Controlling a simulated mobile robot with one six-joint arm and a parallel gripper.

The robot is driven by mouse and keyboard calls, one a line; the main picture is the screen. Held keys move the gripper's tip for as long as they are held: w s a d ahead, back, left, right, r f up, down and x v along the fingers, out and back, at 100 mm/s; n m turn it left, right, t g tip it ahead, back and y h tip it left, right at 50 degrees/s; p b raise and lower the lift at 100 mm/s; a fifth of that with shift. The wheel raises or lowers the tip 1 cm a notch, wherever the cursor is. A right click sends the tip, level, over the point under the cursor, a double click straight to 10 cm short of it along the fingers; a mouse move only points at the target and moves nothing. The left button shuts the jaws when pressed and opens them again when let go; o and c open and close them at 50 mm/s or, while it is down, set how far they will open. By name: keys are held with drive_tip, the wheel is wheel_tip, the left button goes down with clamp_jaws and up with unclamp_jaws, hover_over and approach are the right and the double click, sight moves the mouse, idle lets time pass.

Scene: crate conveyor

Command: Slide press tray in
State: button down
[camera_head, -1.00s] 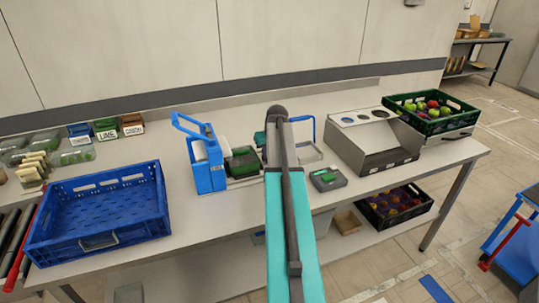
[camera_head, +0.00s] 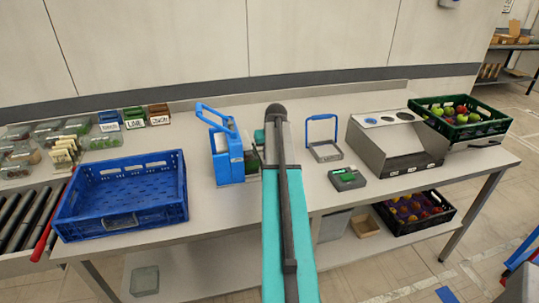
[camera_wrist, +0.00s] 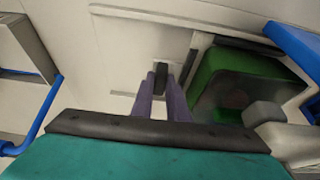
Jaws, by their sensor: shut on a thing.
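The blue press (camera_head: 222,165) with its raised blue handle stands on the bench, left of my arm, in the head view. A green container (camera_wrist: 240,75) sits in the press tray (camera_wrist: 193,48) in the wrist view; only a sliver of it shows beside my arm in the head view. My gripper (camera_wrist: 161,92) is shut on the small dark tray handle (camera_wrist: 161,76), with the container just to its right. A blue part of the press (camera_wrist: 294,42) is at the right edge. In the head view my arm hides the fingertips and most of the tray.
A blue crate (camera_head: 125,222) stands at the left. A metal bin (camera_head: 395,150) and a green crate of fruit (camera_head: 460,128) stand farther right.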

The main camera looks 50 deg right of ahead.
drive_tip(key=shift+d, duration=0.1)
drive_tip(key=c, duration=2)
unclamp_jaws()
drive_tip(key=shift+s+d, duration=0.1)
drive_tip(key=shift+r, duration=0.15)
drive_tip(key=b+v, duration=0.2)
drive_tip(key=v, duration=1.1)
drive_tip(key=shift+s+r+b, duration=0.2)
drive_tip(key=shift+r+b, duration=0.05)
drive_tip(key=shift+b, duration=0.15)
